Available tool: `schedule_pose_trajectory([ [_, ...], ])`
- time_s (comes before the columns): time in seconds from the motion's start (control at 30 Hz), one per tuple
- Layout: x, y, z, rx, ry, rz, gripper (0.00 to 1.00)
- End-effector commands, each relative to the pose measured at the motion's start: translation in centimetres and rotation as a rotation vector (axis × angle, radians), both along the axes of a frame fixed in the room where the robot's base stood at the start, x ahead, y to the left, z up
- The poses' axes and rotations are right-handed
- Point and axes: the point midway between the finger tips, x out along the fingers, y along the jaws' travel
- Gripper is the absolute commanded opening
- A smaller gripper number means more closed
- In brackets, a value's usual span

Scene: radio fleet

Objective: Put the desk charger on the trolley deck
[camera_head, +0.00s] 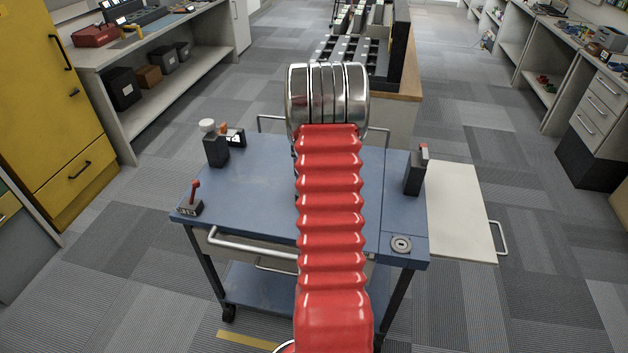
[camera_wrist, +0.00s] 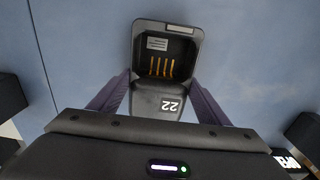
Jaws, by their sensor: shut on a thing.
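The desk charger (camera_wrist: 166,72) is a black cup-like block with gold contacts inside and a white "22" label. It sits between the purple fingers of my gripper (camera_wrist: 158,95) in the wrist view. The fingers are shut on its sides. Behind it is the blue trolley deck (camera_wrist: 75,45); I cannot tell whether the charger touches it. In the head view the blue trolley deck (camera_head: 262,180) lies ahead of me, its middle covered by my red arm. My gripper and the charger are hidden there behind the arm.
A pale side leaf (camera_head: 460,210) extends right.

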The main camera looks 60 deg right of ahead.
Motion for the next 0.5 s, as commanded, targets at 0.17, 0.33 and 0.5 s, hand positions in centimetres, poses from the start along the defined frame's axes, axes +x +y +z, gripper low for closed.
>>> schedule_pose_trajectory([
  [0.17,0.06,-0.03,-0.03,-0.001,-0.002,0.0,0.39],
  [0.33,0.06,-0.01,-0.19,-0.002,-0.001,0.001,0.39],
  [0.5,0.05,0.02,-0.25,-0.001,0.0,0.001,0.8],
])
